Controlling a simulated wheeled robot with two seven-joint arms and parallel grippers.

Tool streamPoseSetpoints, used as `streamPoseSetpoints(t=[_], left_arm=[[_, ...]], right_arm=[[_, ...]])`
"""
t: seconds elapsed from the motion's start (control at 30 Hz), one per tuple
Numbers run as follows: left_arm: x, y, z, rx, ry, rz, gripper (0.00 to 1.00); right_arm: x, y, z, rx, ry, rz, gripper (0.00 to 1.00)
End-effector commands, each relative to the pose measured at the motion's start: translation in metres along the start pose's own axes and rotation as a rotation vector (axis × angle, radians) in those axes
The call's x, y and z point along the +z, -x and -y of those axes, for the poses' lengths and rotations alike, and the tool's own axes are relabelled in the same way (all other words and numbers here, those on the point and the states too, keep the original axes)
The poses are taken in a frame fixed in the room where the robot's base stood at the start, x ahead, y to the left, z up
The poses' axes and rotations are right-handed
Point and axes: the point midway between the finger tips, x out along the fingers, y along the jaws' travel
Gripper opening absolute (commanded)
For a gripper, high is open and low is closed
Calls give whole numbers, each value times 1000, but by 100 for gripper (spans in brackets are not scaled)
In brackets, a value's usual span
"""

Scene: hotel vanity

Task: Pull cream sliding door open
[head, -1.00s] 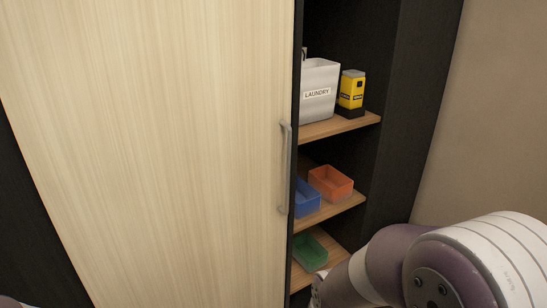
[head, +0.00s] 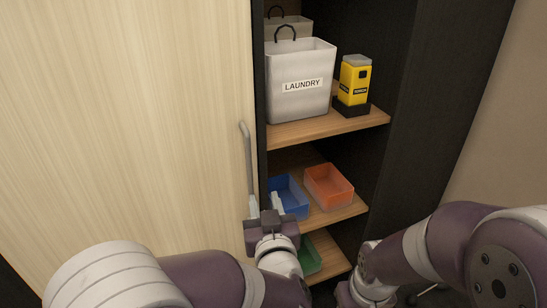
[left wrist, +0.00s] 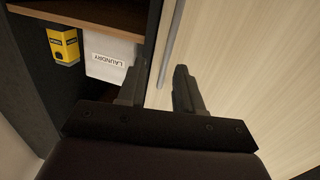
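The cream sliding door (head: 130,110) fills the left of the head view and shows at the right of the left wrist view (left wrist: 250,70). Its grey vertical bar handle (head: 247,155) is near the door's right edge, and shows in the left wrist view (left wrist: 172,42). My left gripper (head: 265,206) is open at the handle's lower end. In the left wrist view its fingers (left wrist: 160,82) stand apart with the handle lined up between them; I cannot tell whether they touch it. My right arm is at the lower right; its gripper fingers are not visible.
Right of the door, open dark shelving holds laundry bins (head: 300,90), a yellow device (head: 354,82), and blue (head: 292,197), orange (head: 329,186) and green (head: 311,260) trays. Wooden shelf edges (head: 330,128) lie close to my left gripper.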

Motion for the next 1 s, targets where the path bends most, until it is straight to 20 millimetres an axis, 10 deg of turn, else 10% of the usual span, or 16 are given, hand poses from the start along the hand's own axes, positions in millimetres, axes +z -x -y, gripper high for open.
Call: streamPoseSetpoints(t=[0.6, 1.0], left_arm=[[-12, -115, 7, -21, -31, -32, 35], [-11, -127, 7, -20, -30, -32, 32]], right_arm=[[-3, 25, 0, 0, 0, 0, 43], [-3, 26, 0, 0, 0, 0, 43]])
